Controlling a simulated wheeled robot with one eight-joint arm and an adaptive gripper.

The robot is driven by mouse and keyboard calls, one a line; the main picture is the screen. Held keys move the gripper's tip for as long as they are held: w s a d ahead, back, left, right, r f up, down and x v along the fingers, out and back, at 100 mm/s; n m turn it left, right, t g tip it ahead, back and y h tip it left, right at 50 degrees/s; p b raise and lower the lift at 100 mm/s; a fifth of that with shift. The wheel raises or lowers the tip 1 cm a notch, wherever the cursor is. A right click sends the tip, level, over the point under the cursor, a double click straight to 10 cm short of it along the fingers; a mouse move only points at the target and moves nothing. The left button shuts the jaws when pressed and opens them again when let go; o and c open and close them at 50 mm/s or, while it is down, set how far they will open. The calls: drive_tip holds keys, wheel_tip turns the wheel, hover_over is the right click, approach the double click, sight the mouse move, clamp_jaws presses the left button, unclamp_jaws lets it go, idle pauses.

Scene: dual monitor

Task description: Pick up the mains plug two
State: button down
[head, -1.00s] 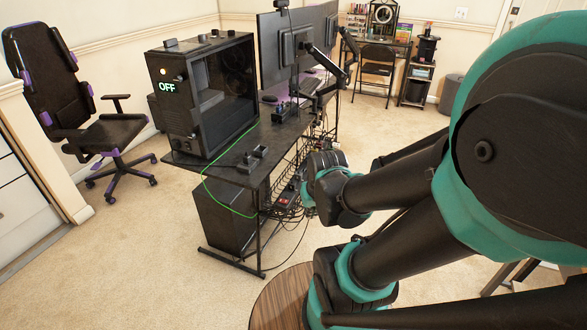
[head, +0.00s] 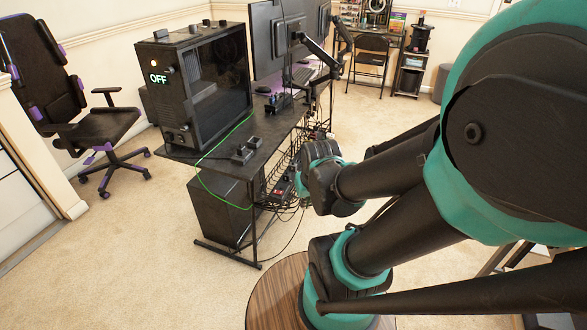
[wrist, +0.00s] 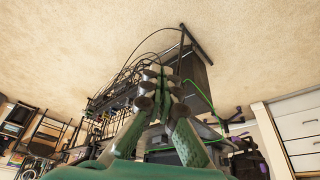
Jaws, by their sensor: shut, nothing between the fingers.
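Two small black plug-like blocks lie on the near end of the desk in the head view: one at the front (head: 241,155) and one just behind it (head: 254,142). I cannot tell which, if either, is mains plug two. My gripper (wrist: 158,72) shows in the wrist view, with its green fingers together and nothing held between them. It points toward the desk and the cables under it, apart from the blocks as far as I can see.
The black desk (head: 188,157) carries a PC tower (head: 204,95) marked OFF and monitors (head: 278,40). A green cable (head: 205,184) hangs over its edge. Cables and a power strip (head: 279,188) hang beneath.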

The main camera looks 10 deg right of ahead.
drive_tip(key=c, duration=2.1)
unclamp_jaws()
drive_tip(key=o, duration=1)
drive_tip(key=shift+m+g, duration=0.3)
drive_tip(key=shift+m, duration=0.4)
drive_tip(key=w+r, duration=0.1)
drive_tip(key=w, duration=0.1)
drive_tip(key=w+r, duration=0.1)
drive_tip(key=w, duration=0.2)
drive_tip(key=w+r, duration=0.1)
drive_tip(key=w, duration=0.2)
drive_tip(key=shift+w+d, duration=0.2)
drive_tip(key=shift+d, duration=0.2)
drive_tip(key=w+d+r+m, duration=0.1)
drive_tip(key=w, duration=1.1)
drive_tip(key=shift+d+r+m+g, duration=0.2)
drive_tip(key=shift+r+m+g, duration=0.05)
drive_tip(key=shift+m+g, duration=0.15)
drive_tip(key=m+g, duration=0.2)
drive_tip(key=m, duration=0.2)
hover_over(293, 164)
drive_tip(key=shift+h, duration=0.4)
wheel_tip(293, 164, down, 18)
drive_tip(key=shift+s+a+f, duration=0.1)
drive_tip(key=shift+f, duration=3.2)
